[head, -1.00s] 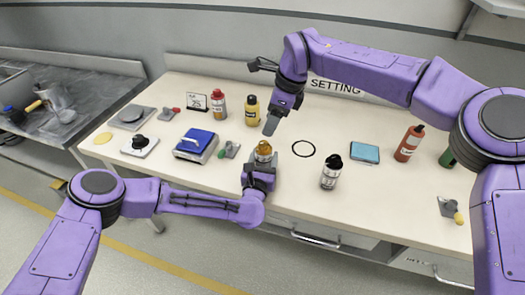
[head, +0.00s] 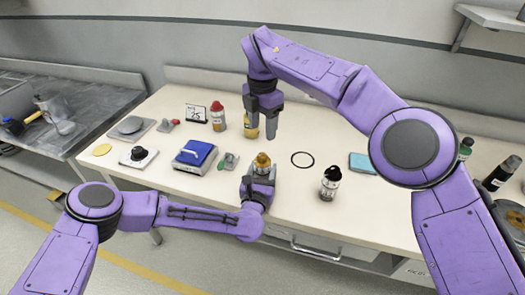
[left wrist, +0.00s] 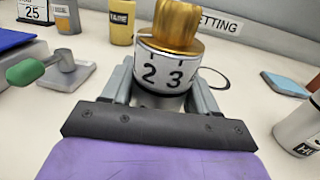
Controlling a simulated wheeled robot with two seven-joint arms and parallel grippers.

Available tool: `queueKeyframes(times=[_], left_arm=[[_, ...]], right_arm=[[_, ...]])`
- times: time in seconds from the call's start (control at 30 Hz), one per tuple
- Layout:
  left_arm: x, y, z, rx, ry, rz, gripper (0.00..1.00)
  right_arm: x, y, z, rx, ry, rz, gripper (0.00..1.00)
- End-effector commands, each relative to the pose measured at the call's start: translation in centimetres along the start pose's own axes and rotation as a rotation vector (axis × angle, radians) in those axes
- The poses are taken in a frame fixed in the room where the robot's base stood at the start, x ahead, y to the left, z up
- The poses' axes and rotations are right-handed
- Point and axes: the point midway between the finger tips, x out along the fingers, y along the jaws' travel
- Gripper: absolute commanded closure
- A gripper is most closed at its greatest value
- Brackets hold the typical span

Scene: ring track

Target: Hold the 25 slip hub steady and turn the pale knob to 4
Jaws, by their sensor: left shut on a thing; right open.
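A round hub with a white band (left wrist: 170,72) shows the digits 2 and 3 toward the left wrist camera. A gold-brown knob (left wrist: 178,25) sits on top; it also shows in the head view (head: 262,161). A short dark mark stands above the 3. My left gripper (head: 258,178) is shut on the hub's lower part, one finger on each side in the left wrist view. My right gripper (head: 261,131) is open and empty, pointing down, above and behind the knob and apart from it. A card reading 25 (head: 195,113) stands at the back left.
A blue-topped box (head: 194,155) and a green-handled tool (head: 228,162) are left.

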Motion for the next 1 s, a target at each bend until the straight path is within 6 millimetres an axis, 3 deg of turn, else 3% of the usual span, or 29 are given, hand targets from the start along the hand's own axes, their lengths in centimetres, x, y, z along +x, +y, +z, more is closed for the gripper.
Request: queueKeyframes(times=[0.2, 0.33, 0.5, 0.73, 0.77, 0.9, 0.93, 1.0], left_arm=[[0.0, 0.0, 0.1, 0.000, -0.001, 0.000, 0.78], [0.0, 0.0, 0.1, 0.000, -0.001, 0.000, 0.78], [0.0, 0.0, 0.1, 0.000, -0.001, 0.000, 0.78], [0.0, 0.0, 0.1, 0.000, -0.001, 0.000, 0.78], [0.0, 0.0, 0.1, 0.000, -0.001, 0.000, 0.78], [0.0, 0.0, 0.1, 0.000, -0.001, 0.000, 0.78], [0.0, 0.0, 0.1, 0.000, -0.001, -0.001, 0.78], [0.0, -0.1, 0.1, 0.000, -0.001, -0.001, 0.78]], right_arm=[[5.5, -0.1, 0.0, -0.003, 0.003, -0.003, 0.43], [7.9, 0.0, 0.0, -0.002, 0.002, -0.002, 0.43], [9.3, 0.0, 0.0, -0.003, 0.001, 0.001, 0.43], [9.4, 0.0, 0.0, -0.003, 0.001, 0.001, 0.43], [9.4, 0.0, 0.0, -0.003, 0.001, 0.001, 0.46], [9.4, 0.0, 0.0, -0.003, 0.000, 0.001, 0.92], [9.4, 0.0, 0.0, -0.003, 0.000, 0.001, 0.99], [9.4, 0.0, 0.0, -0.004, 0.000, 0.002, 1.00]])
